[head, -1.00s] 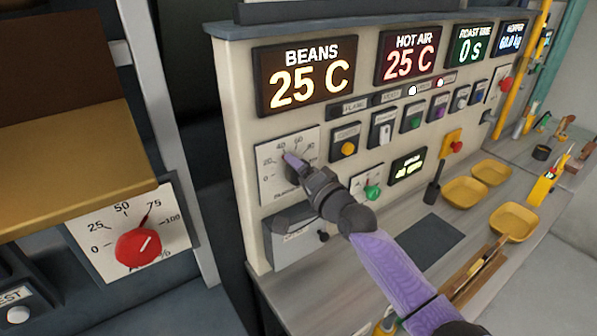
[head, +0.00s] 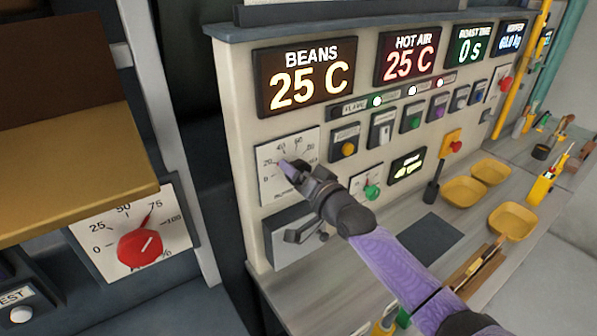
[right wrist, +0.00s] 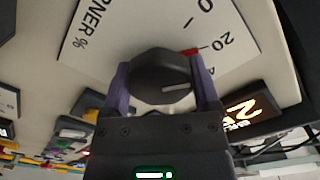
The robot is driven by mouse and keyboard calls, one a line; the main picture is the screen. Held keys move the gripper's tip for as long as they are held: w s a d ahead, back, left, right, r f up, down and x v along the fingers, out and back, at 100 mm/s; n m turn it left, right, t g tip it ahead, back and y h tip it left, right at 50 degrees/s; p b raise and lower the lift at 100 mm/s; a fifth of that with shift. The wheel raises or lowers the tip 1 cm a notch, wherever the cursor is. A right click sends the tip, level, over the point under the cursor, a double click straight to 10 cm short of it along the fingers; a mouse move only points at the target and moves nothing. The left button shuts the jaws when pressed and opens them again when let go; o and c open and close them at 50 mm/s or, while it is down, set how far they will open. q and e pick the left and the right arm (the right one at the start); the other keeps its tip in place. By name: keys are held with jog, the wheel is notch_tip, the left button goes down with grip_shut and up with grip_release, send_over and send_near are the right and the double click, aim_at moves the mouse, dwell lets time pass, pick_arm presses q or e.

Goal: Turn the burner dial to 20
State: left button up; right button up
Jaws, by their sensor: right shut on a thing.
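The burner dial's white plate (head: 268,190) is on the panel front, below the BEANS display. My right gripper (head: 291,170) is at the dial and hides most of its knob in the head view. In the right wrist view, the black knob (right wrist: 160,76) with a white line sits between the two purple fingers of my right gripper (right wrist: 163,82), which is shut on it. A red mark at the knob's edge (right wrist: 190,52) is close to the printed 20 (right wrist: 228,38). I cannot tell the exact reading. My left gripper is not in view.
A red air dial (head: 139,248) is at the lower left, beneath a tan ledge (head: 75,170). A metal box (head: 290,240) is just below the burner plate. Yellow trays (head: 464,192) and tools lie on the counter at the right.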

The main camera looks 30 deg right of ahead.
jog(key=shift+f, duration=0.1)
jog(key=o, duration=1.1)
jog(key=s+d+p, duration=0.1)
jog(key=s, duration=0.8)
jog(key=shift+s+d, duration=0.2)
jog(key=shift+s, duration=0.2)
